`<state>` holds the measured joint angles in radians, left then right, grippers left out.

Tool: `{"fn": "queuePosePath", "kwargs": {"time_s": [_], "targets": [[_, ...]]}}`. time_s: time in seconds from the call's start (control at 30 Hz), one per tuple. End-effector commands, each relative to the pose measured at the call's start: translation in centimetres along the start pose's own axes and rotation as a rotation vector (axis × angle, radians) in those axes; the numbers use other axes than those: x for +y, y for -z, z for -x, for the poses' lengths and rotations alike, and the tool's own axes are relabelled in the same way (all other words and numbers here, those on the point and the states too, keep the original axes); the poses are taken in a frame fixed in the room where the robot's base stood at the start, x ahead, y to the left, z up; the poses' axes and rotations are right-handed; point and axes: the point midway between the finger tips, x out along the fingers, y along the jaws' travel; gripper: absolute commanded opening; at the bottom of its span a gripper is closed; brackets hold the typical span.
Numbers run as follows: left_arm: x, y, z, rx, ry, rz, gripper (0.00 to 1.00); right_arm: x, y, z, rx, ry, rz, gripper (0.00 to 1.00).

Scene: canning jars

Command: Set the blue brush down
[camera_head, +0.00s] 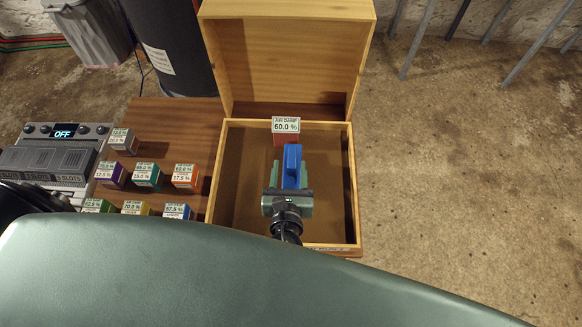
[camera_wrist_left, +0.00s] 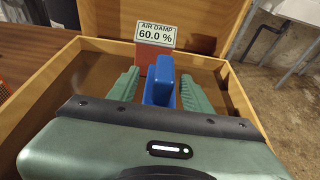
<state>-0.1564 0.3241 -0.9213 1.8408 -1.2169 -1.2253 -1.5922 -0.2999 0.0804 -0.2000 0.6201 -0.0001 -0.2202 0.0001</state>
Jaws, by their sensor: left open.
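The blue brush (camera_head: 292,158) is inside the open wooden box, near its middle. It also shows in the left wrist view (camera_wrist_left: 161,78), between my two green fingers. My left gripper (camera_head: 290,172) reaches down into the box with its jaws apart, one finger on each side of the brush. In the left wrist view, gaps show between the fingers and the brush. The gripper body hides the near part of the brush, so I cannot see all of what it rests on. My right gripper is not in view.
The wooden box (camera_head: 357,215) has its lid raised at the back. A red block labelled "AIR DAMP 60.0 %" (camera_head: 286,126) stands just behind the brush. Several small labelled cubes stand on a brown board (camera_head: 180,115) to the left, beside a grey device (camera_head: 50,160) reading OFF.

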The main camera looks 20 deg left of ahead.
Motion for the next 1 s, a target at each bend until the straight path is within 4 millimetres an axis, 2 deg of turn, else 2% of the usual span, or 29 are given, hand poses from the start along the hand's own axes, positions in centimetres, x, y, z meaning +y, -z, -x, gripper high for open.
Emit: {"fn": "queuePosePath", "kwargs": {"time_s": [0.43, 0.73, 0.77, 0.93, 1.0], "targets": [[-0.4, -0.5, -5.9, 0.0, 0.0, 0.001, 0.49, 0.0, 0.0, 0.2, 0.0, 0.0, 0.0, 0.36], [-0.5, -0.4, -6.6, 0.003, 0.002, 0.002, 0.49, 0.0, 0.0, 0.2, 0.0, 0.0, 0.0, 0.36], [-0.5, -0.4, -6.6, 0.003, 0.002, 0.002, 0.47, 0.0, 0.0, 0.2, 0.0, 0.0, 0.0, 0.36], [-0.5, -0.4, -6.6, 0.003, 0.002, 0.002, 0.0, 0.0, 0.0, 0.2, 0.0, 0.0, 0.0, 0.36], [-0.5, -0.4, -6.6, 0.003, 0.002, 0.002, 0.0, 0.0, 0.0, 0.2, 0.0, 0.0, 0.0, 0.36]]}}
